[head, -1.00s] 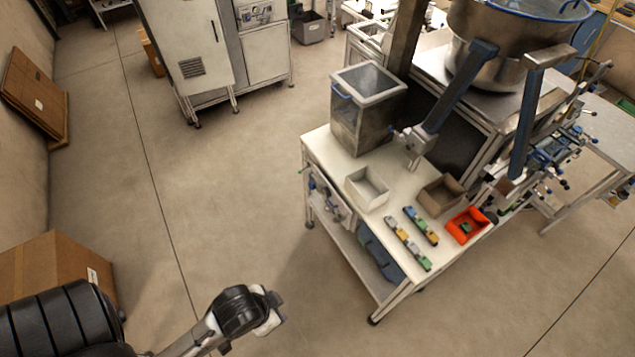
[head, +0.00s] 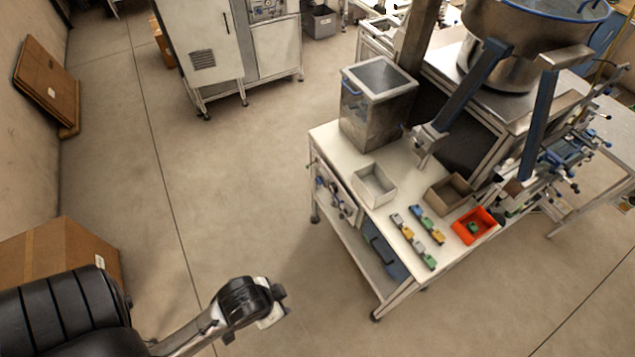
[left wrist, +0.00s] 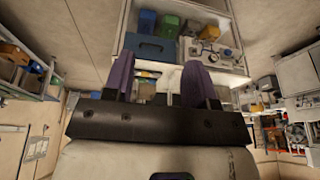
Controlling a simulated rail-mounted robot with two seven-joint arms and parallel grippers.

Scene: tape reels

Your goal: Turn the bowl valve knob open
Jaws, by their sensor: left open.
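The bowl (head: 530,45) is a large steel bowl with a blue rim on the machine at the upper right. A panel with small gauges and knobs (head: 335,192) sits on the near left side of the white table. It also shows in the left wrist view (left wrist: 212,54), beyond the fingers. Which knob is the bowl valve knob is too small to tell. My left gripper (head: 280,303) is over the floor, left of and nearer than the table, apart from the panel. In the left wrist view its two purple fingers (left wrist: 160,72) are apart with nothing between them.
The white table (head: 335,140) carries a steel bin (head: 375,115), a white tray (head: 375,186), a brown tray (head: 450,193), an orange tray (head: 475,226) and several small coloured blocks (head: 415,238). A cardboard box (head: 60,255) stands at left. Open floor (head: 240,190) lies left of the table.

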